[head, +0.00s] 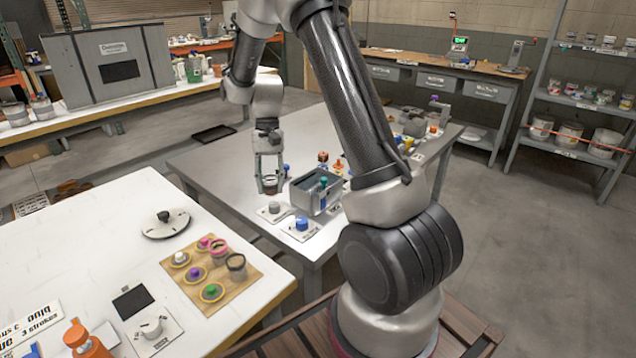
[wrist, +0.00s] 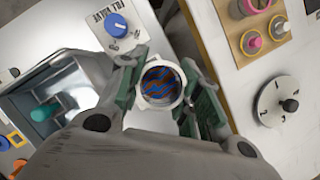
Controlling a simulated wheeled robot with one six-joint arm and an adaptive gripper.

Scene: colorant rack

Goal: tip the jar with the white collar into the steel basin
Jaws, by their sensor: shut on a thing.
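My gripper (head: 270,176) is shut on a jar, seen small between the fingers in the head view. In the wrist view my gripper (wrist: 160,90) has green-padded fingers on both sides of the jar (wrist: 160,84). The jar has a pale, whitish collar around its round mouth, with blue and orange streaks inside. It appears roughly upright in the head view. The steel basin (head: 302,195) stands on the grey table just right of my gripper; in the wrist view the basin (wrist: 75,68) is at the left. The jar is beside the basin, not above its opening.
A teal-topped item (wrist: 43,112) shows at the basin in the wrist view. A blue knob on a plate (head: 302,224) and a grey knob (head: 274,207) sit in front of the basin. A wooden board with several jars (head: 222,301) is on the nearer white table.

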